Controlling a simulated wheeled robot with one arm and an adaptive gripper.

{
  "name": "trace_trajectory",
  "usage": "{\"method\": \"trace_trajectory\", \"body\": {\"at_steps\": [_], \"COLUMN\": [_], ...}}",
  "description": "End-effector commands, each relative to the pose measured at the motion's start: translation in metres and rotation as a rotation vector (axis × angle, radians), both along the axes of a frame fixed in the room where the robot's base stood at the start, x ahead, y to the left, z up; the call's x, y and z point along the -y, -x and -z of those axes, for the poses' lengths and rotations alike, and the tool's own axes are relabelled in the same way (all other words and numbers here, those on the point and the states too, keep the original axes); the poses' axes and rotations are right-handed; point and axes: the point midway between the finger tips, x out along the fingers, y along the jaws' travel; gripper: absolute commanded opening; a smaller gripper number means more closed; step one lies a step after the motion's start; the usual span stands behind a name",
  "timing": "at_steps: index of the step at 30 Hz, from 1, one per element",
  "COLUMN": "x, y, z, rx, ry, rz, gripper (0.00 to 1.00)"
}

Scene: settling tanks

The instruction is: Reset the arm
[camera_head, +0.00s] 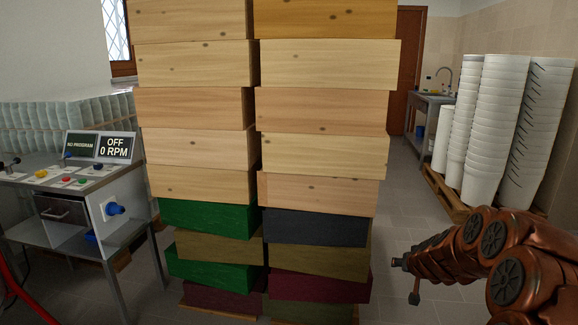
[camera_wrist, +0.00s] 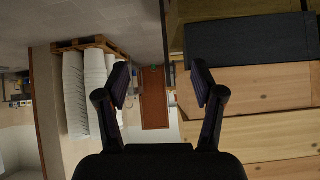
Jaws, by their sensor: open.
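My arm, copper-coloured with dark round joint caps, reaches in from the lower right of the head view. My gripper (camera_head: 404,270) is at its end, pointing left, low and to the right of the stacked wooden boxes. In the wrist view my gripper (camera_wrist: 160,85) shows two dark fingers spread apart with nothing between them. The wrist picture is upside down. No object touches the fingers.
Two tall stacks of wooden boxes (camera_head: 325,110) stand directly ahead. Stacked white buckets (camera_head: 492,130) stand on a pallet (camera_head: 445,192) at right. A control bench (camera_head: 75,180) reads OFF, 0 RPM at left. Tiled floor (camera_head: 400,190) lies clear between the boxes and buckets.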

Motion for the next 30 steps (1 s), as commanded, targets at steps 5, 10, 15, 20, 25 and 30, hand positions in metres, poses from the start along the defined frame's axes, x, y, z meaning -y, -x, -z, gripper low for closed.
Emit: {"method": "trace_trajectory", "body": {"at_steps": [5,10,15,20,25,30], "x": [-0.076,-0.135,-0.180,-0.207,-0.222,-0.223], "y": [0.034,0.082,0.143,0.207,0.279,0.356], "z": [-0.055,-0.092,-0.124,-0.149,-0.172,-0.194], "rx": [-0.072,-0.169,-0.290,-0.416,-0.561,-0.709], "ry": [-0.081,-0.139,-0.172,-0.180,-0.174,-0.150], "rz": [-0.141,-0.250,-0.334,-0.384,-0.407,-0.394], "gripper": [0.68,0.68,0.68,0.68,0.68,0.68]}}
